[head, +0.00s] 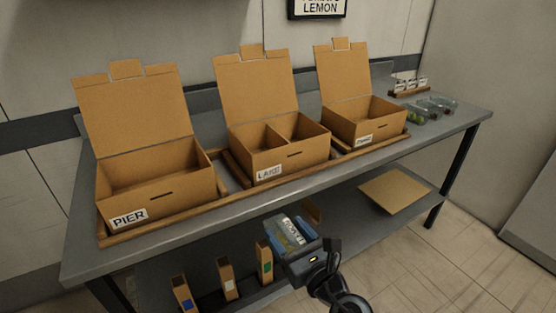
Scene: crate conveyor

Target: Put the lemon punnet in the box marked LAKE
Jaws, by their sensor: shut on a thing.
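The box marked LAKE (310,154) is the middle one of three cardboard boxes on the table. Its lid stands open at the back, and a divider splits it into two compartments. I see nothing in either. My gripper (297,236) is in front of the table, below the LAKE box's front. It is shut on a small clear bluish punnet (283,238) with a white label. The label is too small to read, and I cannot tell the fruit for sure. The punnet is apart from the boxes.
The PIER box (195,190) is at left and another open box (388,121) at right, its label unclear. A wooden rail (231,172) runs around the boxes. Other punnets (443,103) stand at the table's right end. A cardboard sheet (395,191) and narrow cartons (227,279) are on the lower shelf.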

